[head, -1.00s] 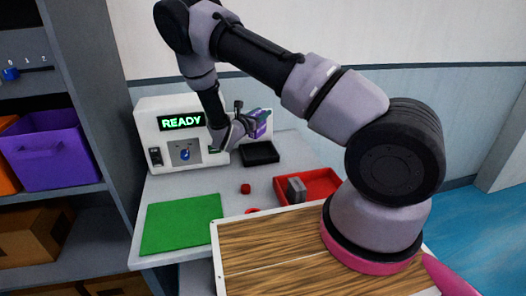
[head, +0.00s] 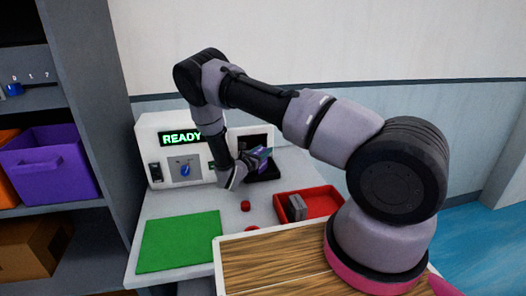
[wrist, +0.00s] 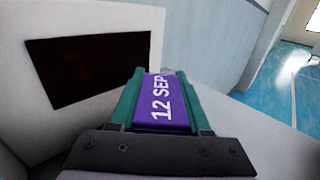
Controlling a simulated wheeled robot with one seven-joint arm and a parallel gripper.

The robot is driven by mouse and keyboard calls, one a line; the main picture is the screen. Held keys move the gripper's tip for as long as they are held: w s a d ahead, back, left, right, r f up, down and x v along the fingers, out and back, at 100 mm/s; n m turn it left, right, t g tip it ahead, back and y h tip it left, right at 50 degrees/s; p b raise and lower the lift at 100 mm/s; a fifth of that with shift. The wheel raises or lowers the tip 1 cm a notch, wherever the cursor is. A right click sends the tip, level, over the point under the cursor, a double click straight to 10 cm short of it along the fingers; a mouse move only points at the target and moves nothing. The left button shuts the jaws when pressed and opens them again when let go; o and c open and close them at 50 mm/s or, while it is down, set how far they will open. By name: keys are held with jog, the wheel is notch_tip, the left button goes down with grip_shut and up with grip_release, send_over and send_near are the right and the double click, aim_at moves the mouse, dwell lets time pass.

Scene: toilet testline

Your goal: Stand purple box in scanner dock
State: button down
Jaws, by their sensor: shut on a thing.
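My gripper (head: 258,158) is shut on the purple box (head: 267,160). In the wrist view the box (wrist: 163,105) sits between my gripper's two green fingers (wrist: 160,82), with white "12 SEP" print facing the camera. The white scanner machine (head: 148,133) stands at the back of the grey bench with a green "READY" display. The black dock (head: 268,173) is at its right, below and behind the box, partly hidden by the gripper. In the wrist view a dark window in the machine's white panel (wrist: 100,18) lies ahead and left of the box. I cannot tell whether the box touches the dock.
A red tray (head: 325,201) holding a grey block (head: 297,208) is on the bench at right. A red button (head: 245,206) and a green mat (head: 180,240) are nearer. Shelves with a purple bin (head: 50,165) stand at left.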

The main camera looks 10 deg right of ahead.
jog(key=shift+f, duration=0.1)
jog(key=shift+c, duration=1.8)
grip_release()
